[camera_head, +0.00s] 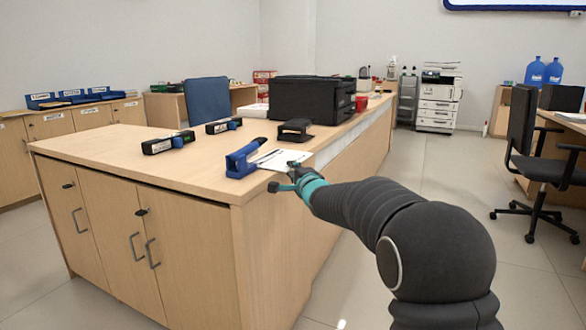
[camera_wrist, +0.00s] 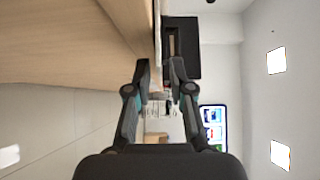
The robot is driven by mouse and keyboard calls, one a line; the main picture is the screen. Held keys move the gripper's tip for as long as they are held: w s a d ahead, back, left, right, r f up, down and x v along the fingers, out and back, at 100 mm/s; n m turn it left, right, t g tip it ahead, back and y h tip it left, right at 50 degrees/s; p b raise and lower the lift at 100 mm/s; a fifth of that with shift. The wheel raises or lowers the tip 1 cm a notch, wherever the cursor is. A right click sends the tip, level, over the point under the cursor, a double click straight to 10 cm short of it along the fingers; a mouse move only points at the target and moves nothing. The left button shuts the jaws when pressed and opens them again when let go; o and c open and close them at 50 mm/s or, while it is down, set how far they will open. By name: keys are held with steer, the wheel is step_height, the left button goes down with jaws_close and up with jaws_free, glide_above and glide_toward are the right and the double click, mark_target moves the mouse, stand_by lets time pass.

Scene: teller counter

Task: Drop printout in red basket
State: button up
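The printout (camera_head: 277,160) is a white sheet lying flat on the wooden counter, at its right edge beside a blue stapler-like tool. In the wrist view a thin pale strip (camera_wrist: 157,35), probably the sheet seen edge-on, runs down toward the gap between my fingers. My gripper (camera_head: 284,178) is at the counter's edge, close to the sheet's near end. In the wrist view its fingers (camera_wrist: 160,75) are apart; I cannot tell whether paper lies between them. A red box-like thing (camera_head: 265,76) stands far back; I cannot tell whether it is the basket.
The counter (camera_head: 120,155) carries the blue tool (camera_head: 243,160), a black stapler-like item (camera_head: 295,130), two dark hand stamps (camera_head: 168,143), a large black printer (camera_head: 312,101) and a red cup (camera_head: 361,103). The floor (camera_head: 430,165) right of the counter is clear up to the black chair (camera_head: 535,150).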

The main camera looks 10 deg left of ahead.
steer(key=shift+c, duration=0.2)
jaws_close()
steer(key=s+d+r+p, duration=0.5)
steer(key=s+d+r, duration=0.1)
steer(key=s, duration=0.6)
steer(key=shift+s+r, duration=0.35)
steer(key=shift+r, duration=0.45)
steer(key=shift+r, duration=0.1)
